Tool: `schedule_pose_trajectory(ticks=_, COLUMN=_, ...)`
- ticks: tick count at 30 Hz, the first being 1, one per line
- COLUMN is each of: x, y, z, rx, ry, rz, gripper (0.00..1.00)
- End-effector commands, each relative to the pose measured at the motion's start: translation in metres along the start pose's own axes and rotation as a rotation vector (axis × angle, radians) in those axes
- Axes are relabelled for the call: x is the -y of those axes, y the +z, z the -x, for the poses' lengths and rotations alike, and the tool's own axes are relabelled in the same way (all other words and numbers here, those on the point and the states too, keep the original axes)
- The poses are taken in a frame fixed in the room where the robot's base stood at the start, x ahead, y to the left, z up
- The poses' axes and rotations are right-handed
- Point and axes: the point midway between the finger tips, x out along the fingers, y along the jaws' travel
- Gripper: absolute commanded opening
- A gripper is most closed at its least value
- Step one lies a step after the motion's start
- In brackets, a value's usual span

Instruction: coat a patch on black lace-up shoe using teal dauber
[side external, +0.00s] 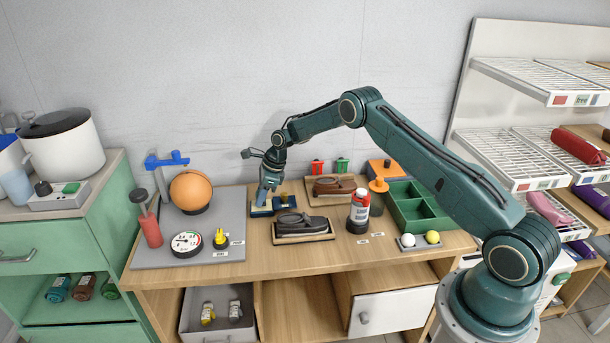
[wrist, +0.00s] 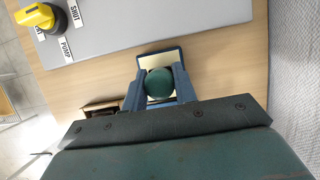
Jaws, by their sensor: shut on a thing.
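My gripper (wrist: 158,88) points down and is shut on the teal dauber (wrist: 158,82), whose round green top shows between the blue fingers in the wrist view. A blue-rimmed pad with a cream face (wrist: 160,58) lies beneath it; whether the dauber touches the pad is hidden. In the side view my gripper (side external: 266,192) is at the blue tray (side external: 260,211), near the back of the bench. The black lace-up shoe (side external: 299,223) sits on a light-edged board (side external: 303,239), in front and to the right of my gripper.
A brown shoe (side external: 333,187) lies on another board behind. A red-and-white bottle (side external: 359,209) stands right of the black shoe, with a green divided box (side external: 417,208) beyond. A grey panel (side external: 190,252) at left carries an orange ball (side external: 191,190), a gauge (side external: 186,243) and a yellow knob (side external: 220,238).

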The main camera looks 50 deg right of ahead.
Motion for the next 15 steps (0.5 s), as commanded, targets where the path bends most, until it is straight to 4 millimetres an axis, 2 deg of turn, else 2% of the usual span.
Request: schedule_pose_trajectory(ticks=15, x=0.0001, y=-0.0017, z=-0.0042, rx=0.0, ry=0.0, rz=0.0, gripper=0.1)
